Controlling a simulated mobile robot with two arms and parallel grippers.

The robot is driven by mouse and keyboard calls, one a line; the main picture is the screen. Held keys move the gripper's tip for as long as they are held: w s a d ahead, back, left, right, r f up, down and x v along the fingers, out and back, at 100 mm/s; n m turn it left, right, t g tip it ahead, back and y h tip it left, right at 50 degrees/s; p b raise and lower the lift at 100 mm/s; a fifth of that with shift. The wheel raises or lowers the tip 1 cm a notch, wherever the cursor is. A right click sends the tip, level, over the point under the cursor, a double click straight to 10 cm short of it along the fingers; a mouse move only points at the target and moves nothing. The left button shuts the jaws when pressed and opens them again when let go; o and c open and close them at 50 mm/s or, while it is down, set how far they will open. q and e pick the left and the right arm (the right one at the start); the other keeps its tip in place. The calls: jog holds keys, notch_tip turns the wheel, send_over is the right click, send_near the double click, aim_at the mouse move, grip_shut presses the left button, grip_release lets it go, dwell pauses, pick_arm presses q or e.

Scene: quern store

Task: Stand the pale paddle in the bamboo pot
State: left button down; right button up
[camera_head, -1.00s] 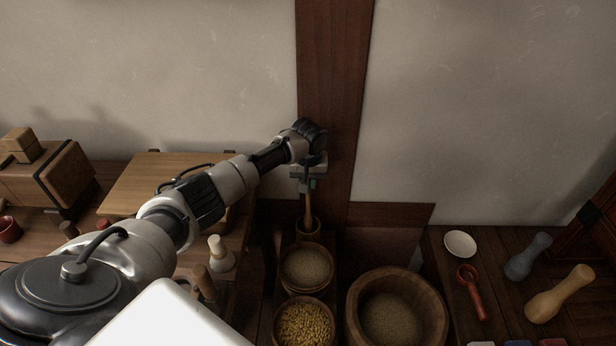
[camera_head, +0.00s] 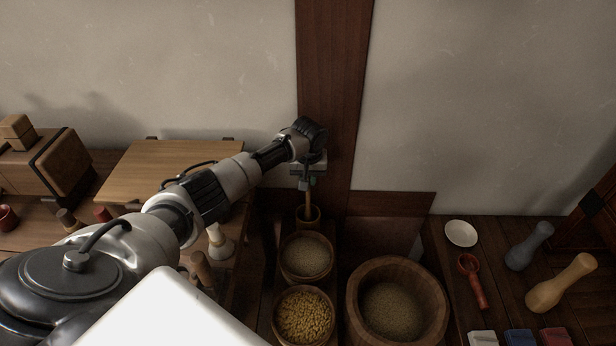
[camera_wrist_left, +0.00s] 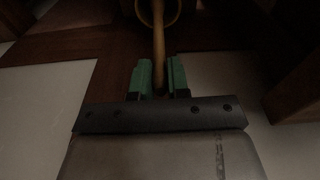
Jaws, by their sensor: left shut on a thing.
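My left gripper (camera_head: 308,184) is shut on the upper part of the pale paddle (camera_head: 309,200). It holds the paddle upright over the bamboo pot (camera_head: 308,223), a small round pot near the dark wooden post. The paddle's lower end is inside the pot's mouth and hidden by its rim; whether it touches the bottom cannot be seen. In the left wrist view the green fingertips (camera_wrist_left: 162,78) grip the paddle's shaft (camera_wrist_left: 158,40), which runs into the pot's round rim (camera_wrist_left: 178,12). My right gripper is not in view.
A bowl of grain (camera_head: 306,236) and a bowl of yellow kernels (camera_head: 283,332) stand in front of the pot. A large wooden tub (camera_head: 437,310) is at their right. The post (camera_head: 335,100) and wall rise close behind the gripper.

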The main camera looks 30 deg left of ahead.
pick_arm(q)
jog(key=c, duration=1)
grip_release()
jog(key=shift+r, duration=0.2)
jog(key=r, duration=0.3)
jog(key=r+p, duration=0.1)
jog(key=r, duration=0.3)
jog(key=s+r+p, duration=0.1)
jog(key=r, duration=0.2)
jog(key=shift+d+r, duration=0.15)
jog(key=shift+d, duration=0.25)
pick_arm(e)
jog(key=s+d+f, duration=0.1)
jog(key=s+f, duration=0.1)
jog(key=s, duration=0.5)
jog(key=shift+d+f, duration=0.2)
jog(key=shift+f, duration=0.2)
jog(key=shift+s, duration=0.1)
